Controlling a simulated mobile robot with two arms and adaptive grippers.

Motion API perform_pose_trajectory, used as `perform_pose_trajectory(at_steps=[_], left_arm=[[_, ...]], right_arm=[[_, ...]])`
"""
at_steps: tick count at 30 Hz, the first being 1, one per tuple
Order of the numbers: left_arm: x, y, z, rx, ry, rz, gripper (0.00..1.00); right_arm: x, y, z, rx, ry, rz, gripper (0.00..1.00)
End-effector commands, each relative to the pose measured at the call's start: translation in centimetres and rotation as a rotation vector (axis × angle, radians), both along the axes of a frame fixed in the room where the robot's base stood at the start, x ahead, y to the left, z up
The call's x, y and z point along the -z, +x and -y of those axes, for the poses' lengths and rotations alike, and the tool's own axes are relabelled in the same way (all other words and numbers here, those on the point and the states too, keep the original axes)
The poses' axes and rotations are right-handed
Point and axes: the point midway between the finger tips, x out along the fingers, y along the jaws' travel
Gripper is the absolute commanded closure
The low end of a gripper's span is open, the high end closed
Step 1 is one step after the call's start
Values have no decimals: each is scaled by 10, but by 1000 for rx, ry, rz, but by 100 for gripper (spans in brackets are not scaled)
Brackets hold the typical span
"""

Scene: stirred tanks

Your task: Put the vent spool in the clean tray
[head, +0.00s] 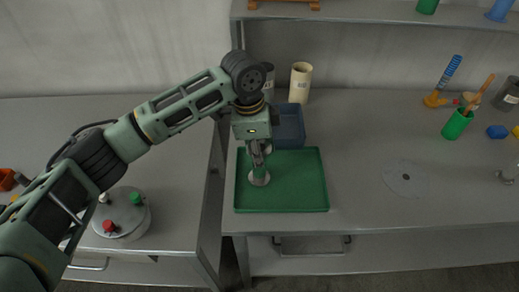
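My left gripper (258,157) points down over the green tray (295,190), which lies at the front left of the right-hand bench. A small grey flanged piece, which looks like the vent spool (259,179), is directly below the fingers, inside the tray's outline. The fingers appear closed around its upper part. Its round lower flange is visible, but I cannot tell whether it touches the tray floor. The rest of the tray is empty. My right gripper is not in view.
A blue bin (291,126) stands right behind the tray, with a cream cylinder (300,82) behind it. A round lidded vessel (121,214) with red and green knobs is on the left bench. A green cup (456,124) stands farther right. The bench right of the tray is mostly clear.

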Motion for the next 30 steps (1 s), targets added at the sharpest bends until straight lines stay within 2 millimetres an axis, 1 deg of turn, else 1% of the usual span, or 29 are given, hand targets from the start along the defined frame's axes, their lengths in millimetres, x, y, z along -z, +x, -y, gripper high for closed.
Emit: perform_pose_trajectory(at_steps=[3,7,8,15,25,28,30], left_arm=[[0,0,0,0,-1,1,100],[1,0,0,0,-1,0,100],[2,0,0,0,0,0,62],[2,0,0,0,0,0,41],[1,0,0,0,0,1,40],[-6,1,0,0,-2,3,40],[-15,1,-2,1,-1,3,40]], right_arm=[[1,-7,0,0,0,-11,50],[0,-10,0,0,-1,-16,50],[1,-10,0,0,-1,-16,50],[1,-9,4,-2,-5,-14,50],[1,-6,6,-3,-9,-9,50],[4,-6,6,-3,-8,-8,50],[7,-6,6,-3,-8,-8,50]])
